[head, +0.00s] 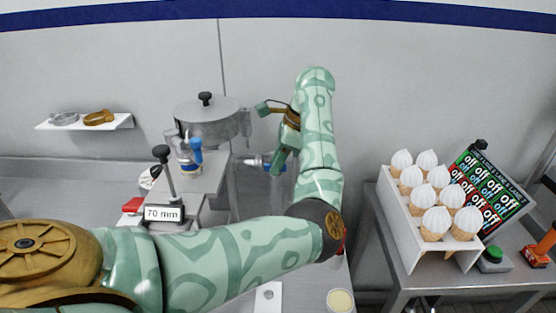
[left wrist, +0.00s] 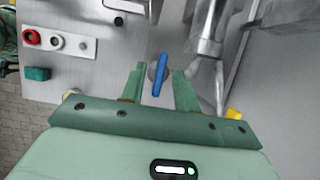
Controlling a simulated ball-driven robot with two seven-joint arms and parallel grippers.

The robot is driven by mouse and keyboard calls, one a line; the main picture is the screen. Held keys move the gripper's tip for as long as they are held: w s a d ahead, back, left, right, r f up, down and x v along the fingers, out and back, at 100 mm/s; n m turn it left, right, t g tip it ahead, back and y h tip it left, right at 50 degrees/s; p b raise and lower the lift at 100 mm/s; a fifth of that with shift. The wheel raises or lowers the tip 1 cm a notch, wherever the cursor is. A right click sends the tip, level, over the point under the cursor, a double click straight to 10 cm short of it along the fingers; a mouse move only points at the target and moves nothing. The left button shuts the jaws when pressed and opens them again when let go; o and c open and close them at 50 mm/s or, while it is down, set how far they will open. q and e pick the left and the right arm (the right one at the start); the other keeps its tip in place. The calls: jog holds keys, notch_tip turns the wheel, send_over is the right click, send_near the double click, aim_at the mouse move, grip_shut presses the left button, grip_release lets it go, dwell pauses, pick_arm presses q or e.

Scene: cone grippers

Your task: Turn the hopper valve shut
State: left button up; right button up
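The hopper (head: 207,125) is a round steel pot with a black-knobbed lid, left of centre in the head view. In the left wrist view, a blue valve lever (left wrist: 159,75) on a round metal hub stands nearly upright in the picture, slightly tilted. My left gripper (left wrist: 159,90) is open, with one green finger on each side of the lever and visible gaps to both. In the head view my left gripper (head: 279,158) is right of the hopper, partly hidden by my arm. I cannot tell how the lever sits there. My right gripper is out of view.
A black-knobbed lever (head: 163,165) and a "70 mm" sign (head: 163,213) stand in front of the hopper. A wall shelf (head: 125,122) holds rings. At right, a white rack (head: 400,222) holds several cones beside a panel of "off" labels (head: 488,190) and a green button (head: 493,257).

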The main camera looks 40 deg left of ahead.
pick_arm(q)
grip_shut()
